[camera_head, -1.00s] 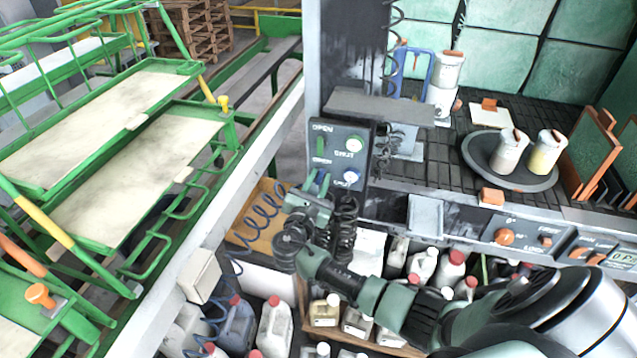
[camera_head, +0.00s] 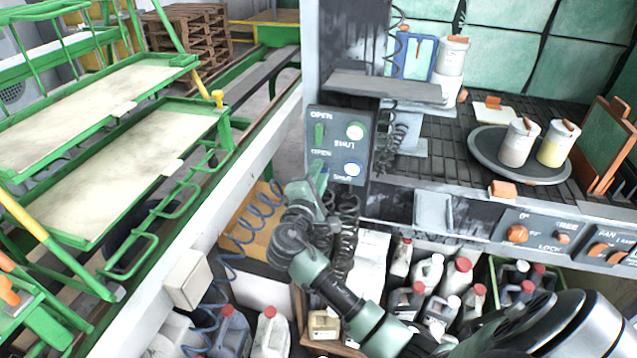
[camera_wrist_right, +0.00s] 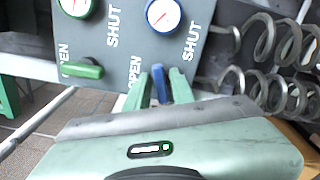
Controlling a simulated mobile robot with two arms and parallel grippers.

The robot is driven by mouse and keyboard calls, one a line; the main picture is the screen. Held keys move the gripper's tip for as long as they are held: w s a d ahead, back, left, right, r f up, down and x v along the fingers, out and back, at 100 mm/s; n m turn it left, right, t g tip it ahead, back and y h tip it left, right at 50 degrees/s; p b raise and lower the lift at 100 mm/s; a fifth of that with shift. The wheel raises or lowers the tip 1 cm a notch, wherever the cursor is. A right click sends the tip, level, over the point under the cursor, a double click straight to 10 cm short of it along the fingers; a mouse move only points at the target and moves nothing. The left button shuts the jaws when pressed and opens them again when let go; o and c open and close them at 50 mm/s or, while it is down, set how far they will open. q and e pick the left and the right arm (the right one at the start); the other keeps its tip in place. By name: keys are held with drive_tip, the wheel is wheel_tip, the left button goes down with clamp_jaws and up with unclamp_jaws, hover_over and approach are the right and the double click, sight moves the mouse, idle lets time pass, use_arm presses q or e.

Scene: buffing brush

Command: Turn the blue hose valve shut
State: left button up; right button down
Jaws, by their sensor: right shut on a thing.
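The dark valve panel (camera_head: 339,145) stands upright on the front post of the bench, with dials and OPEN and SHUT lettering. The blue valve handle (camera_wrist_right: 159,84) is between the fingers of my right gripper (camera_wrist_right: 160,88) in the right wrist view, below a blue-rimmed dial (camera_wrist_right: 163,13). The fingers are shut on it. The green valve handle (camera_wrist_right: 82,70) lies crosswise beside it, at a different angle from the blue one. In the head view my right gripper (camera_head: 315,183) covers much of the blue handle. My left gripper is not in view.
Coiled hoses (camera_head: 347,225) hang close beside and below my right gripper. Several bottles (camera_head: 428,270) stand under the bench. A shelf (camera_head: 385,86) juts out above the panel. Green racks with trays (camera_head: 150,165) stand at the left.

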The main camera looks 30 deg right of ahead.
drive_tip(key=shift+f+m+b, duration=0.15)
drive_tip(key=shift+m+b, duration=0.75)
drive_tip(key=shift+m, duration=0.1)
drive_tip(key=shift+f+m+b, duration=0.1)
drive_tip(key=shift+m+b, duration=0.75)
drive_tip(key=shift+m, duration=0.15)
drive_tip(key=c, duration=1.4)
unclamp_jaws()
drive_tip(key=shift+c, duration=0.2)
drive_tip(key=shift+r, duration=0.1)
drive_tip(key=b+v, duration=0.1)
drive_tip(key=v, duration=0.7)
